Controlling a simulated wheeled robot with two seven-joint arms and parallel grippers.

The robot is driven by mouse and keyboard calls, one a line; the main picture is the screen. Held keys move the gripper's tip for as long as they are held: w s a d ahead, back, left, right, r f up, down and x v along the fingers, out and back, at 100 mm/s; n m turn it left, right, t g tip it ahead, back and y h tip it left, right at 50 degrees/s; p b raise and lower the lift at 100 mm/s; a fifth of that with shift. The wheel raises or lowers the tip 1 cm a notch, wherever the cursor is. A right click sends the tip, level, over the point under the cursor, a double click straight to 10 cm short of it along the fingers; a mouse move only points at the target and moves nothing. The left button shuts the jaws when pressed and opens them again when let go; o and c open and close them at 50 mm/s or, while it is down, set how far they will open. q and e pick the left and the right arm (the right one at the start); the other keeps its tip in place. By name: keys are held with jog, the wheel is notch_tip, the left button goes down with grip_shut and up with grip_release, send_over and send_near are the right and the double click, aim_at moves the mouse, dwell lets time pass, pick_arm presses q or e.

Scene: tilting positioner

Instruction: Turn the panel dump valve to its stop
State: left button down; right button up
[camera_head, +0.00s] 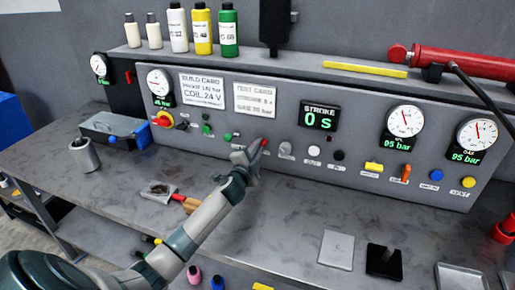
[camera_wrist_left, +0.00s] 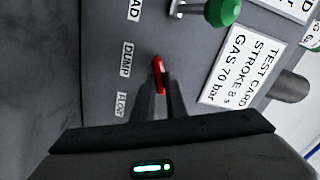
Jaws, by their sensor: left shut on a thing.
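The dump valve is a small red lever (camera_head: 264,142) on the sloped grey panel (camera_head: 300,170), left of its middle. In the left wrist view the red lever (camera_wrist_left: 159,75) stands beside the label DUMP (camera_wrist_left: 127,60). My left gripper (camera_head: 255,152) is at the panel; in the left wrist view its dark fingers (camera_wrist_left: 158,92) are closed around the red lever. The fingers hide the lever's lower part and its base. My right gripper is not in view.
A green knob (camera_wrist_left: 222,11) sits close to the lever in the left wrist view. A grey knob (camera_head: 285,148) is just right of my gripper. Several gauges, buttons and a STROKE display (camera_head: 319,117) fill the panel. The bench top (camera_head: 110,190) holds a metal cup (camera_head: 84,155) and a brush (camera_head: 187,203).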

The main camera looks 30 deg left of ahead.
pick_arm(q)
jog(key=m, duration=0.4)
jog(key=shift+f+m, duration=0.15)
jog(key=shift+m, duration=0.25)
jog(key=c, duration=1.8)
grip_release()
jog(key=b+v, duration=0.4)
jog(key=v, duration=1.3)
jog(key=shift+s, duration=0.2)
jog(key=shift+f, duration=0.1)
